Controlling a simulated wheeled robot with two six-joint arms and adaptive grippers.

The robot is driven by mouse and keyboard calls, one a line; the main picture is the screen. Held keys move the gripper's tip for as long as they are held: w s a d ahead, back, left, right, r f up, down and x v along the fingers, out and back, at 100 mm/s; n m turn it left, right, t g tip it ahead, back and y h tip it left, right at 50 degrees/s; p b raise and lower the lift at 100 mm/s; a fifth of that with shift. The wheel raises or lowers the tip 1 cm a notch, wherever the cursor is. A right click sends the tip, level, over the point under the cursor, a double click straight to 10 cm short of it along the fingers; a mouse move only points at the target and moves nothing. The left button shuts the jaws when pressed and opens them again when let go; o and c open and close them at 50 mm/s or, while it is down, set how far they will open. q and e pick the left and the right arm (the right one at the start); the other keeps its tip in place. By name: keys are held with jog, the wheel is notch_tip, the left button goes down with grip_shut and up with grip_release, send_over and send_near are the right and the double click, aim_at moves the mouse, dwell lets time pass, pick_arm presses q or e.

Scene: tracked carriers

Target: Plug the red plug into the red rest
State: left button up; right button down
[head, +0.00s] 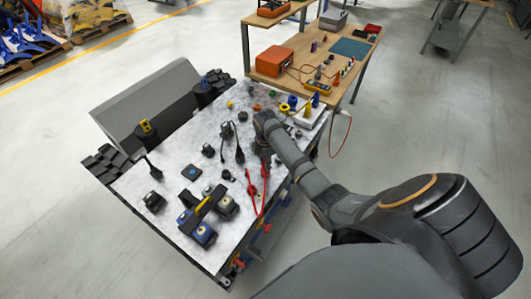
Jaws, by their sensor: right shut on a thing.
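My right arm reaches in from the right over the grey-white carrier top (215,160). My right gripper (264,152) points down near the carrier's right edge and is shut. A thin red thing with a red cable (265,178) hangs just below its fingertips. It looks like the red plug, but the plug's body is mostly hidden by the gripper and too small to make out. A red cable loop (251,190) lies beside it to the left. I cannot pick out the red rest with certainty. My left gripper is not in view.
Black cabled plugs (239,155), dark blocks and a yellow-and-black tool (203,211) stand on the carrier. Small coloured parts (291,103) crowd its far right. A wooden workbench (300,48) with an orange box (274,61) stands behind.

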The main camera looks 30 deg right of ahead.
jog(key=shift+f, duration=0.45)
jog(key=c, duration=1.1)
grip_release()
notch_tip(320, 180, up, 12)
jog(key=shift+r, duration=0.1)
